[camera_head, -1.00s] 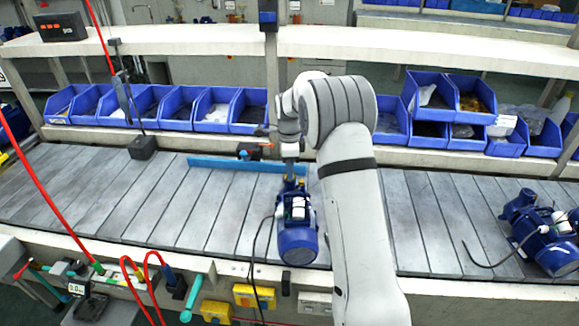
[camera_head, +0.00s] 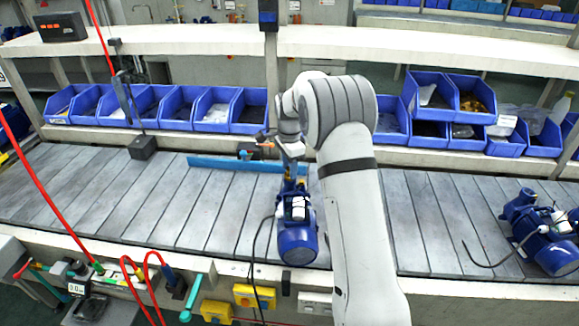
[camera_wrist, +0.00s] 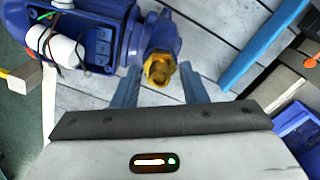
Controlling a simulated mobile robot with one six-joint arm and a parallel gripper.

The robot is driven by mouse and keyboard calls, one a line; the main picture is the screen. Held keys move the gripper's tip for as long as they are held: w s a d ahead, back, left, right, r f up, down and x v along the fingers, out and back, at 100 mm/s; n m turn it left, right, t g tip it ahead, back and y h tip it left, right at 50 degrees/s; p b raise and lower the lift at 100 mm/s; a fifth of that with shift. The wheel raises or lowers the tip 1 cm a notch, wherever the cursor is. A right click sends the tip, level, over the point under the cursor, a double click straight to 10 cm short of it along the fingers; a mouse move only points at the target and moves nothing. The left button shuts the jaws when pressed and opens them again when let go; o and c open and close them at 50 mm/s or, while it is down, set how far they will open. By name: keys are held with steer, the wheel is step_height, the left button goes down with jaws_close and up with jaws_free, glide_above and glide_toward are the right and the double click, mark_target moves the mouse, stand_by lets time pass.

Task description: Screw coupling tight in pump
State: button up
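The blue pump (camera_head: 298,235) lies on the slatted conveyor in front of my arm, its motor end toward me. In the wrist view, the pump (camera_wrist: 85,30) fills the upper left. A brass coupling (camera_wrist: 160,70) sits at the pump's port, between my gripper's two blue-grey fingers. My gripper (camera_wrist: 160,78) is open, with a gap visible on each side of the coupling. In the head view, my gripper (camera_head: 291,172) is above the far end of the pump and partly hidden. How deep the coupling's thread sits cannot be seen.
A blue rail (camera_head: 225,163) lies on the conveyor behind the pump. Another blue pump (camera_head: 540,235) with a black cable lies at the right. Blue bins (camera_head: 215,110) line the back under a white shelf (camera_head: 180,42). The conveyor's left part is clear.

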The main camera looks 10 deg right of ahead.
steer(key=n, duration=0.2)
steer(key=shift+n, duration=0.4)
steer(key=shift+c, duration=0.2)
jaws_close()
steer(key=shift+m, duration=1.8)
steer(key=shift+m, duration=1.7)
